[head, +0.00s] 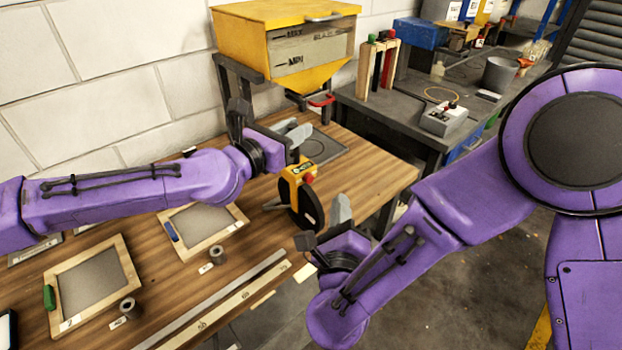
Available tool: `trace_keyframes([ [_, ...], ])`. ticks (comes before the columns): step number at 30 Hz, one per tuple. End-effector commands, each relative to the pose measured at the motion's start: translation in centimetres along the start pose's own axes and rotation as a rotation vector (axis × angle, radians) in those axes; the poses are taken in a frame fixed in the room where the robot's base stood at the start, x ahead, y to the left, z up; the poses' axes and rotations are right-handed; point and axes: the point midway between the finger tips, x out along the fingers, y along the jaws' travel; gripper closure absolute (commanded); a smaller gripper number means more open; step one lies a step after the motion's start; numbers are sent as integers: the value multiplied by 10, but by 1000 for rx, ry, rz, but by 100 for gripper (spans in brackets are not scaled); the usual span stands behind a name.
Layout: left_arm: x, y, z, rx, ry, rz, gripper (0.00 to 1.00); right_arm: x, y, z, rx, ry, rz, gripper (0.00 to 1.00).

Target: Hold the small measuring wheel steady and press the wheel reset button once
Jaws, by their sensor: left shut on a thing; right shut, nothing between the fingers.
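The small measuring wheel (307,207) is a dark wheel with a yellow housing, upright over the wooden table near its right edge. A red button (309,179) shows on the right of the housing; it is probably the reset button. My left gripper (293,132) is at the top of the measuring wheel and shut on it; the exact contact is partly hidden by my wrist. My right gripper (341,208) is shut and empty, its pale fingers pointing up just right of the wheel and below the red button. It appears apart from the button.
A yellow hopper cabinet (285,42) stands behind the wooden table (370,165). Wood-framed trays (128,272) and long rulers (235,306) lie at the left and front. A grey side bench (400,108) holds a control box (443,120). Open floor lies at the right.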

Motion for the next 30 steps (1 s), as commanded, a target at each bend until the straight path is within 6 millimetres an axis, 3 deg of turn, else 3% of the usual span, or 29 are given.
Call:
trace_keyframes([
  [8, 0, 0, 0, 0, -1, 1, 100, 0, 0, 0, 0, 0, 0, 100],
  [9, 0, 0, 0, 0, -1, 1, 63, 0, 0, 0, 0, 0, 0, 100],
  [11, 0, 0, 0, 0, -1, 1, 43, 0, 0, 0, 0, 0, 0, 100],
  [22, -8, 1, 0, 0, -1, 1, 43, 0, 0, 0, 0, 0, 0, 100],
  [30, -72, 2, 1, -1, -3, 4, 43, 0, 0, 0, 0, 0, 0, 100],
])
